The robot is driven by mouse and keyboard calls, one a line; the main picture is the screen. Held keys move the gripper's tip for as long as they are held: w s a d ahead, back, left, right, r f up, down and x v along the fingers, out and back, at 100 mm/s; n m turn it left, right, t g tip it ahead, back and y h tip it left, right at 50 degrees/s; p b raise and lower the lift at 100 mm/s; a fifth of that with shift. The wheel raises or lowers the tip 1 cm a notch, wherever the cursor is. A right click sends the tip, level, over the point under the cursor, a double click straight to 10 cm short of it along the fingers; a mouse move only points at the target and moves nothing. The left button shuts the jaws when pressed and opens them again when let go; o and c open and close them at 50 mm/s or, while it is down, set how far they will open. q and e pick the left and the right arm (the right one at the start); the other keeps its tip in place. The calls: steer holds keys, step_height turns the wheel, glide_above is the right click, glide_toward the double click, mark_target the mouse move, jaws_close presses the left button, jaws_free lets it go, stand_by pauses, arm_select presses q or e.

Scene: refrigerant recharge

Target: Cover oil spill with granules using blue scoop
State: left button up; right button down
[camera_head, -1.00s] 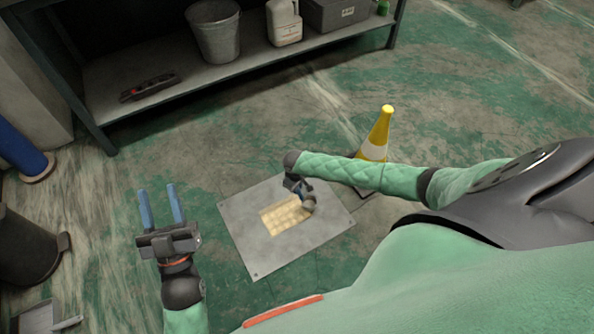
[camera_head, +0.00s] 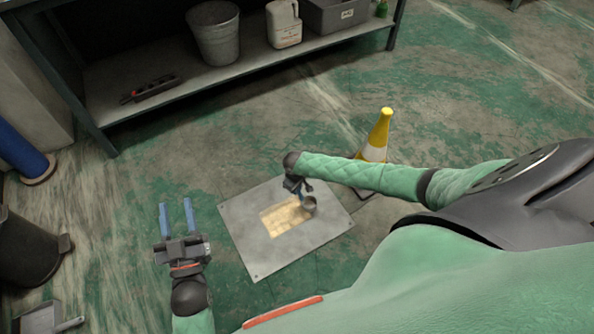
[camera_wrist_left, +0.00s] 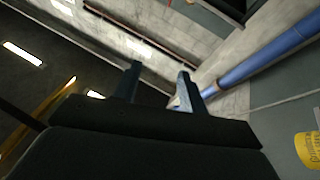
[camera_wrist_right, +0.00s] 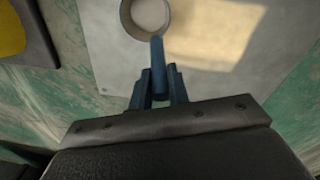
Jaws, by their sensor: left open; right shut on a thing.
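My right gripper (camera_head: 299,190) is shut on the blue handle of the scoop (camera_wrist_right: 158,62). The scoop's round grey cup (camera_head: 310,205) is over the right part of a metal plate (camera_head: 240,228) on the floor. In the right wrist view the cup looks upright, with pale material inside. A rectangular tan and cream patch (camera_head: 285,218) lies on the plate beside the cup; it also shows in the right wrist view (camera_wrist_right: 215,30). I cannot tell how much of it is granules or oil. My left gripper (camera_head: 176,218) is open and empty, left of the plate.
A yellow and white cone (camera_head: 376,138) stands behind my right forearm. A shelf (camera_head: 130,108) at the back holds a metal bucket (camera_head: 215,35), a white jug (camera_head: 284,25) and a grey box (camera_head: 335,12). A dark bin (camera_head: 28,248) and a dustpan (camera_head: 40,322) are at left.

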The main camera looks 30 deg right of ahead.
steer(key=shift+r, duration=0.25)
steer(key=shift+p, duration=0.3)
steer(key=shift+r, duration=0.25)
steer(key=shift+r+p, duration=0.2)
steer(key=shift+p, duration=0.2)
steer(key=shift+r+p, duration=0.25)
steer(key=shift+p, duration=0.05)
arm_select(q)
steer(key=shift+s+f+g+y, duration=1.4)
steer(key=shift+f+g, duration=2.8)
steer(key=shift+f, duration=7.75)
arm_select(e)
steer(key=shift+r, duration=0.3)
steer(key=shift+r+p, duration=0.15)
steer(key=shift+p, duration=0.3)
steer(key=shift+r, duration=0.2)
steer(key=shift+r+p, duration=0.25)
steer(key=shift+p, duration=0.2)
arm_select(q)
steer(key=s+a+f+g, duration=0.1)
steer(key=s+f+g, duration=0.5)
steer(key=s+f, duration=0.7)
step_height(320, 180, down, 2)
steer(key=shift+a+f, duration=0.15)
steer(key=shift+a, duration=0.25)
